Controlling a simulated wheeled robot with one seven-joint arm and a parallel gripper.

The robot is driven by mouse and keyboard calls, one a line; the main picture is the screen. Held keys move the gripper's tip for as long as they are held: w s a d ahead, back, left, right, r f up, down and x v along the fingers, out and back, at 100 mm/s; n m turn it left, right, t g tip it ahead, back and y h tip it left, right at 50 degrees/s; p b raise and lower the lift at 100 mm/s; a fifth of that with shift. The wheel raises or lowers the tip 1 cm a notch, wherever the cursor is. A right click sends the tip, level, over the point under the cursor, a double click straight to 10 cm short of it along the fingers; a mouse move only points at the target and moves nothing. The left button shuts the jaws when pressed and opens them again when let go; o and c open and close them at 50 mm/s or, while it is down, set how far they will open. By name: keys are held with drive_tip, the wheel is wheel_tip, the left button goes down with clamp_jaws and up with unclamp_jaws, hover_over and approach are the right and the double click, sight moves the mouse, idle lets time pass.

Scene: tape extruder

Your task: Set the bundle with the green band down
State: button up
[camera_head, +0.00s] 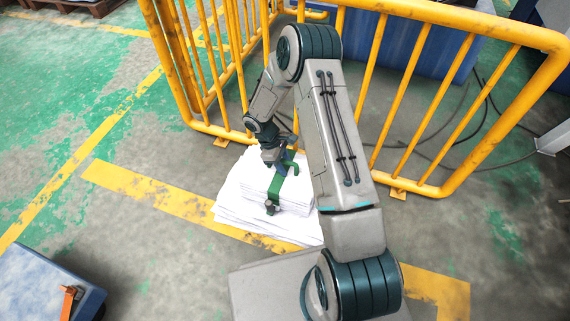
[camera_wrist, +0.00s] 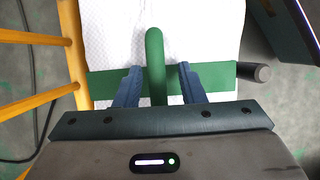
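The bundle is a white stack (camera_head: 295,190) with a green band (camera_head: 274,186) across it. It appears to rest on a wider pile of white sheets (camera_head: 232,212) on the floor. In the wrist view the white bundle (camera_wrist: 200,30) lies below, crossed by the green band (camera_wrist: 215,75) with a dark round knob (camera_wrist: 253,72) at its right end. A green handle (camera_wrist: 155,45) rises from the band. My gripper (camera_head: 284,162) is over the bundle. In the wrist view its two blue fingers (camera_wrist: 159,72) stand either side of the handle, with visible gaps, apparently open.
Yellow railings (camera_head: 420,100) stand behind and beside the stack, close to my arm. A blue-topped box (camera_head: 40,285) with an orange part is at lower left. Cables lie on the floor at right. The floor left of the stack is clear.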

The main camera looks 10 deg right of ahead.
drive_tip(key=p+v, duration=0.3)
drive_tip(key=v, duration=0.8)
drive_tip(key=shift+r+p, duration=0.25)
drive_tip(key=shift+p, duration=0.05)
wheel_tip(320, 180, up, 9)
drive_tip(key=m, duration=0.2)
hover_over(278, 173)
drive_tip(key=s+d+r+m+t+y, duration=0.1)
drive_tip(key=s+d+r+m, duration=0.15)
drive_tip(key=s+r, duration=0.5)
drive_tip(key=s+r+m+t+y, duration=0.2)
drive_tip(key=s+r+m, duration=0.4)
drive_tip(key=s, duration=0.8)
drive_tip(key=shift+s+a+r+t+y, duration=0.2)
drive_tip(key=shift+s+r+t+y, duration=0.2)
drive_tip(key=shift+r, duration=1.5)
drive_tip(key=shift+m, duration=0.25)
